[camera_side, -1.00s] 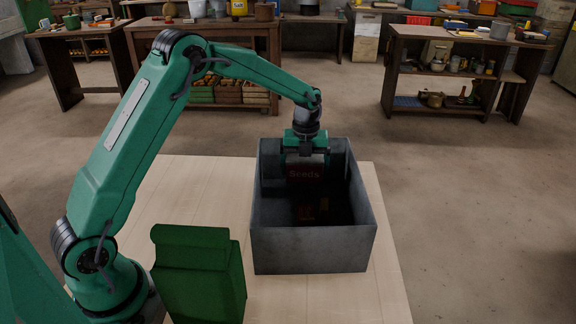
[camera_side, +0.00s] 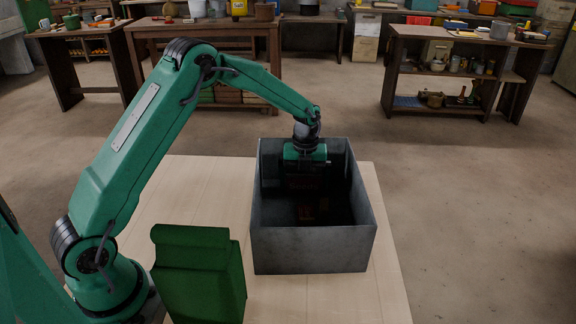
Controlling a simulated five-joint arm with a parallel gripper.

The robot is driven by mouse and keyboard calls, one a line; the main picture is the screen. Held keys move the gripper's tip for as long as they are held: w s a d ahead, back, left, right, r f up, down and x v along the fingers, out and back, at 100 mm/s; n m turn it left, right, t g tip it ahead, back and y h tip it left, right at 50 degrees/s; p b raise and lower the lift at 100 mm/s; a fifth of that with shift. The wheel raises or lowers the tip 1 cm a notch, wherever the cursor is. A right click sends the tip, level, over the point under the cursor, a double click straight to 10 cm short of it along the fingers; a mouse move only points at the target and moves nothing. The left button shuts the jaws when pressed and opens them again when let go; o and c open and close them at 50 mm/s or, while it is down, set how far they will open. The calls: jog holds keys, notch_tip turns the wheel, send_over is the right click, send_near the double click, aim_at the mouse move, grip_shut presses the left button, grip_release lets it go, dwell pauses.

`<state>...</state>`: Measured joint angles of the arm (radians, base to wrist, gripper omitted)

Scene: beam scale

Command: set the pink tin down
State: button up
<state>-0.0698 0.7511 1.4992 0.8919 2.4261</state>
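My gripper (camera_side: 305,166) is down inside a deep grey open box (camera_side: 312,249), near its far wall. The fingertips are hard to make out in the dark. No clearly pink tin and no beam scale show.
The box stands on a pale wooden table (camera_side: 205,190), with its walls rising around my gripper. A dark green container (camera_side: 200,280) stands at the front left. Bare table lies left of the box. Workbenches and shelves stand far behind.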

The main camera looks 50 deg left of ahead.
jog(key=shift+r, duration=0.1)
notch_tip(320, 180, up, 12)
jog(key=shift+f, duration=0.1)
dwell(0.8)
dwell(0.4)
jog(key=s+d+r+n+t, duration=0.2)
jog(key=s+r+n+t, duration=0.1)
jog(key=s+r+n, duration=1.1)
jog(key=s+d+f+n+t, duration=0.1)
jog(key=s+f+n, duration=0.1)
jog(key=s+n, duration=0.4)
jog(key=s+f+n+t, duration=0.1)
jog(key=s+n, duration=0.6)
jog(key=s, duration=0.4)
jog(key=shift+d+f+t, duration=0.3)
jog(key=shift+d+f, duration=0.05)
jog(key=shift+f, duration=0.05)
